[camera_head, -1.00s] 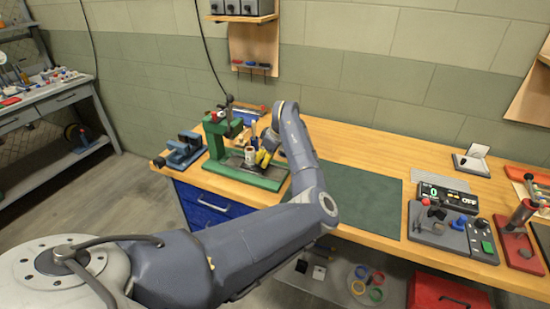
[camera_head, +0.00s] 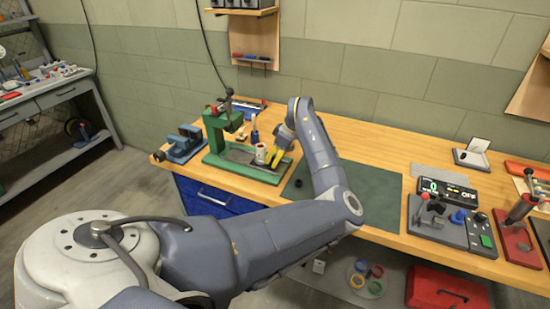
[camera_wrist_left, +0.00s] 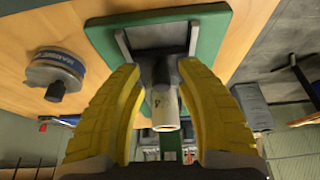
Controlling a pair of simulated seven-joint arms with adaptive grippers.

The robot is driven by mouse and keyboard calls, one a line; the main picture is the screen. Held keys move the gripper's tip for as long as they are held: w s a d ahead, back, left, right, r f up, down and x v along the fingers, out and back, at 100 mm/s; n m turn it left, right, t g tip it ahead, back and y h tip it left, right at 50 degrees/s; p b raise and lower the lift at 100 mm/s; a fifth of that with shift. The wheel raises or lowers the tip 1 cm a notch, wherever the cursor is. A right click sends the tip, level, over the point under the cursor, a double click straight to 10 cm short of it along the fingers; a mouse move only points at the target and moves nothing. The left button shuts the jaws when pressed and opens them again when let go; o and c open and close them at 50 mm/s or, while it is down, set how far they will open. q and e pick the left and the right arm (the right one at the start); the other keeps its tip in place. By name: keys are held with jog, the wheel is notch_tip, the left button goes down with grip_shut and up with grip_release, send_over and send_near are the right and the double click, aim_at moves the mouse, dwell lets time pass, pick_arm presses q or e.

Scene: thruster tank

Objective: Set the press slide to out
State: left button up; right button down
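The green press (camera_head: 217,135) stands at the bench's left, with a grey slide plate along its green base (camera_head: 215,163). A pale cylinder (camera_head: 261,154) stands upright over the plate. My left gripper (camera_head: 279,150), with yellow fingers, is just right of the cylinder in the head view. In the left wrist view my left gripper (camera_wrist_left: 162,105) is open, its fingers either side of the cylinder (camera_wrist_left: 166,110), which bears a dark mark; contact is unclear. The metal frame (camera_wrist_left: 158,38) on the green base shows behind. The slide's exact position is hard to tell. My right gripper is not in view.
A blue vise-like tool (camera_head: 183,143) stands left of the press. A dark green mat (camera_head: 375,195) lies right of it, with a small black round thing (camera_head: 298,183) near its left edge. A control panel (camera_head: 437,220) sits farther right. The mat's right part is clear.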

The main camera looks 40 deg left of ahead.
pick_arm(q)
jog(key=shift+o, duration=0.3)
jog(key=v, duration=1.2)
jog(key=shift+a, duration=0.1)
